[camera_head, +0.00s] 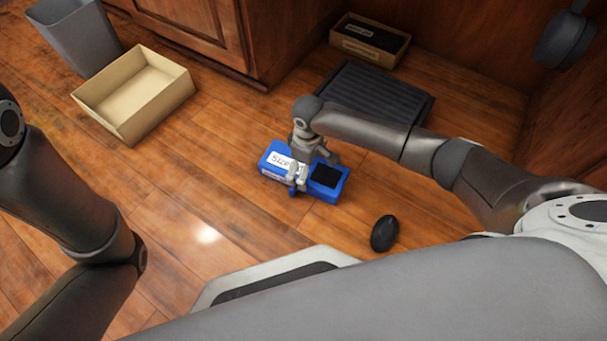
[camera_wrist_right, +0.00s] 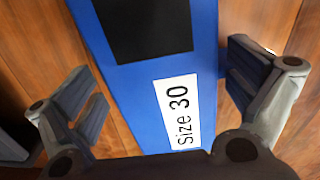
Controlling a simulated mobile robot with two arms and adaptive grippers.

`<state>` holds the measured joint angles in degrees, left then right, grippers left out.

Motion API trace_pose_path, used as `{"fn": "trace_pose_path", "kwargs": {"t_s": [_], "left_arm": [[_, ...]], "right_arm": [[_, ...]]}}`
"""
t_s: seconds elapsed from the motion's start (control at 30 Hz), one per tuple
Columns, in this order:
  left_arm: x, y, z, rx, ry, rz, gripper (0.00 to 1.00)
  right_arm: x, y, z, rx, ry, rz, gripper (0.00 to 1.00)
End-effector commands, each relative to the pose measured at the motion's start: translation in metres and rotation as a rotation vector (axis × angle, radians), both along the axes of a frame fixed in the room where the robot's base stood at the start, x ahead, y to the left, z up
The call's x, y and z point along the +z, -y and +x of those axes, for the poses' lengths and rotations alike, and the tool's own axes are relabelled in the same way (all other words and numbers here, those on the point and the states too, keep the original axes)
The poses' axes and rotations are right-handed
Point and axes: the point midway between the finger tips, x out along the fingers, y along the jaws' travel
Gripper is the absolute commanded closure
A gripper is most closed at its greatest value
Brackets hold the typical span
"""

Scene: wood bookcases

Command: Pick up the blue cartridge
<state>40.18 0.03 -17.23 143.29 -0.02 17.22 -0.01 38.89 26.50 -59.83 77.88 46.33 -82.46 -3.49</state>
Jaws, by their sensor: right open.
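The blue cartridge (camera_head: 332,193) lies on the wood floor, with a white label and a black patch on top. In the right wrist view the cartridge (camera_wrist_right: 135,85) fills the middle, its label (camera_wrist_right: 178,112) reading "Size 30". My right gripper (camera_head: 301,178) is over the cartridge, pointing down. In the wrist view the right gripper (camera_wrist_right: 165,100) is open, with one finger on each side of the cartridge and a visible gap at the left finger. Whether the right finger touches it I cannot tell. My left arm shows at the left, but its gripper is out of view.
A black mouse-like object (camera_head: 384,233) lies near the cartridge. A dark ridged panel (camera_head: 375,95) and a box with a dark item (camera_head: 369,50) are behind. An open cardboard box (camera_head: 150,112) and a grey bin (camera_head: 80,40) stand at the left. Floor left of the cartridge is clear.

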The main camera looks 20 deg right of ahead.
Motion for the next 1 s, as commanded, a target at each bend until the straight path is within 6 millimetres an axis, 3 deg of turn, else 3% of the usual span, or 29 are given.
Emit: {"fn": "trace_pose_path", "kwargs": {"t_s": [0.2, 0.6, 1.0], "left_arm": [[0.0004, 0.0, 0.0002, 0.0, -0.001, 0.0, 0.6], [0.0003, 0.0, 0.0006, 0.0, -0.001, 0.0, 0.6], [0.0062, -0.0001, 0.0009, 0.0, -0.002, 0.0, 0.6]], "right_arm": [[0.0006, 0.0001, 0.0003, 0.0, 0.0, 0.0, 0.0], [0.0005, 0.0002, 0.0008, 0.0, 0.002, -0.001, 0.49], [0.007, 0.0006, 0.0003, 0.0, 0.001, -0.001, 0.49]]}}
